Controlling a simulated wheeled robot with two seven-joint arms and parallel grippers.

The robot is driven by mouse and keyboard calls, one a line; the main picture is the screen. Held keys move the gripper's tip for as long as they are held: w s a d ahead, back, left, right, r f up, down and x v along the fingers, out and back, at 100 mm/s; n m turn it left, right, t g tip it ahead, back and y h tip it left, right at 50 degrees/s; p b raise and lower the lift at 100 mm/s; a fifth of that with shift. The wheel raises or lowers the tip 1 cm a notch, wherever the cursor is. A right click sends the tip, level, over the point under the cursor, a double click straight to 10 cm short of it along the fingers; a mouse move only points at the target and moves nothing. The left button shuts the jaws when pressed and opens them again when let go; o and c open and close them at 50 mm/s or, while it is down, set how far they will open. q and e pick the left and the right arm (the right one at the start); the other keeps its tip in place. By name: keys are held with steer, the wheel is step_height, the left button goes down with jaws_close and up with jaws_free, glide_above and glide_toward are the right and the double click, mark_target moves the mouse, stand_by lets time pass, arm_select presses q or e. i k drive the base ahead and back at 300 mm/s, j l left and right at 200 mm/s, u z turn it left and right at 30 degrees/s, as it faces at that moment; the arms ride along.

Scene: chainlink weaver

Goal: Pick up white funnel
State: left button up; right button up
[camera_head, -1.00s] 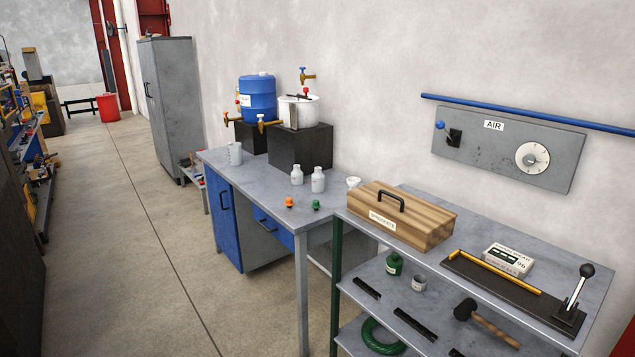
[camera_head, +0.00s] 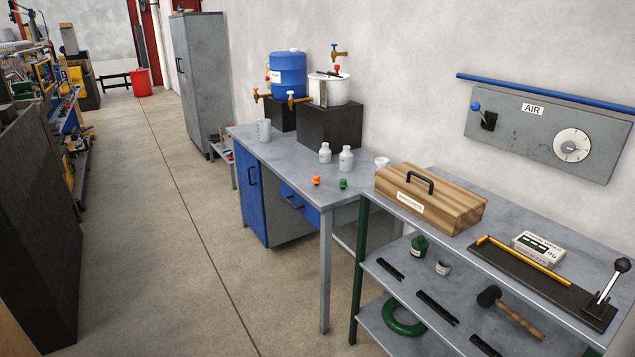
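The small white funnel (camera_head: 382,162) stands near the right end of the grey workbench (camera_head: 290,150), close to the wall. The wooden box (camera_head: 440,200) in front hides its lower part, so I cannot tell exactly what it rests on. Two white bottles, one on the left (camera_head: 325,153) and one on the right (camera_head: 346,160), stand on the bench left of the funnel. Neither of my grippers is in view.
A metal shelf unit (camera_head: 520,222) adjoins the workbench on the right. Orange (camera_head: 316,181) and green (camera_head: 343,184) caps lie near the bench's front edge. A blue barrel (camera_head: 288,75) and white pot (camera_head: 330,90) stand behind. The concrete floor (camera_head: 160,240) at left is open.

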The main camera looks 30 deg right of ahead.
mark_target(381, 161)
steer(key=z, duration=1.45)
steer(key=i+j+z, duration=0.1)
steer(key=j, duration=0.25)
steer(key=i+j, duration=0.2)
steer(key=j, duration=0.15)
steer(key=i+j+z, duration=0.15)
steer(key=j, duration=0.2)
steer(key=i+j, duration=0.15)
steer(key=j, duration=0.2)
steer(key=i+j+z, duration=0.15)
steer(key=j, duration=0.55)
steer(key=i+z, duration=0.05)
